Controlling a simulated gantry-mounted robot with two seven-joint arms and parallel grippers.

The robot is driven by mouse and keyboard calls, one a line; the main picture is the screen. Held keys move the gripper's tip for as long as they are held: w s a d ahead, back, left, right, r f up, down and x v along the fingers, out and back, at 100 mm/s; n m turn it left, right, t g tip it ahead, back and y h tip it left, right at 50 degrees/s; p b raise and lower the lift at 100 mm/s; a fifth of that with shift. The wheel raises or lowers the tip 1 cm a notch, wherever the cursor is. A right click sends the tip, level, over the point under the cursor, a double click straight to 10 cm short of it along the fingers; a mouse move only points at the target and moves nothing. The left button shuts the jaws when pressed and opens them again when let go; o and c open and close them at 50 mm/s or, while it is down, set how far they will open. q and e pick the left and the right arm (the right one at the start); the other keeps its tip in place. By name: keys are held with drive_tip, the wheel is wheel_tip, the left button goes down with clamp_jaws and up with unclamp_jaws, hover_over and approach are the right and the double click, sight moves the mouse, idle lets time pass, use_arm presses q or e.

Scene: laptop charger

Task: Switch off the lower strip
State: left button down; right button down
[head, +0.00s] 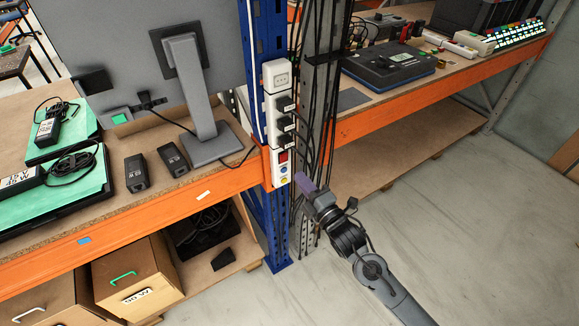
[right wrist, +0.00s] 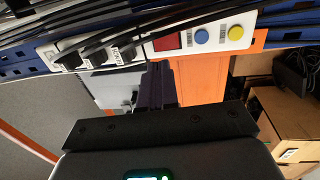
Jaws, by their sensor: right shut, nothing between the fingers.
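A white power strip (head: 282,163) is mounted upright on the blue post, with several black plugs in it. I cannot tell whether the white piece with an empty socket above (head: 277,74) is a separate strip. Near the strip's lower end is a red switch (head: 283,156), with a blue and a yellow button below it. In the right wrist view the strip crosses the top, showing the red switch (right wrist: 167,43), blue button (right wrist: 201,36) and yellow button (right wrist: 236,32). My right gripper (head: 305,181) is shut and empty, just right of the strip's lower end, apparently apart from it. My left gripper is out of view.
Black cables hang beside the strip along the grey post (head: 318,95). An orange shelf beam (head: 215,196) meets the blue post on the left. A monitor stand (head: 203,120) and black adapters (head: 136,173) are on the left bench. The floor (head: 430,220) at right is clear.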

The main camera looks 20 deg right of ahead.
sight(284, 156)
drive_tip(key=b+x, duration=0.2)
drive_tip(key=x, duration=0.5)
idle(0.3)
